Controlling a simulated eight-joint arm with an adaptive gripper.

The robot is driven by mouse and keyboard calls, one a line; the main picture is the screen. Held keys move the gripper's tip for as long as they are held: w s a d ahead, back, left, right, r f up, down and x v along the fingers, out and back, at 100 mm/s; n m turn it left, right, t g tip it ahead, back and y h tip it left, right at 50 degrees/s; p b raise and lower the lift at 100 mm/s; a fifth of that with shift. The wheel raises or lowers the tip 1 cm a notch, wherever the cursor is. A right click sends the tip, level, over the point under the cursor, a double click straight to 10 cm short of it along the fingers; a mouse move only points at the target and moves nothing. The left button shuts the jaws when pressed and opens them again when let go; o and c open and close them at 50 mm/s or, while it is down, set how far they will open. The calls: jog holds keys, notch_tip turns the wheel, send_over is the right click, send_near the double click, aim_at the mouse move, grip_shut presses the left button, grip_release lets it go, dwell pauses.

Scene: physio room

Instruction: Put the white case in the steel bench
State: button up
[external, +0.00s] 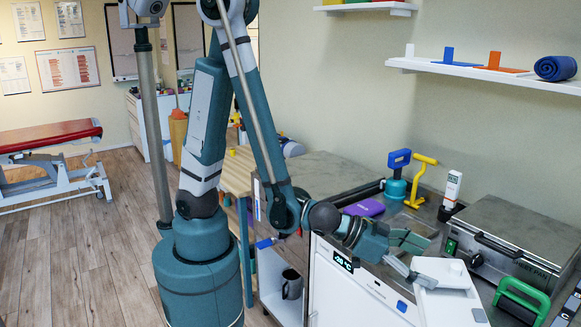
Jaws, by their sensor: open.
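A white case (455,306) with a paler flat top part and a small knob is at the front edge of the grey worktop, lower right. My gripper (424,262) is open beside it, at its left and far side. The lower finger overlaps the case's edge in the picture; I cannot tell whether it touches. The grey, steel-looking bench top (460,225) runs along the wall behind the gripper, partly hidden by my arm. A steel box (520,232) with a closed lid and front handle stands on it at the right.
A blue-topped tool (397,174), a yellow stand (420,180) and a white meter (451,192) stand at the back. A purple item (364,208) lies left of them. A green handle (522,298) is at the right front. A shelf (490,72) hangs above.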

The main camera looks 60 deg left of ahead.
aim_at(442, 269)
jog(key=shift+b+x, duration=0.85)
jog(key=shift+x, duration=1.75)
jog(key=shift+r, duration=0.1)
jog(key=c, duration=1.2)
jog(key=shift+r, duration=0.15)
notch_tip(442, 269, up, 18)
jog(key=p, duration=0.5)
jog(key=shift+p, duration=0.3)
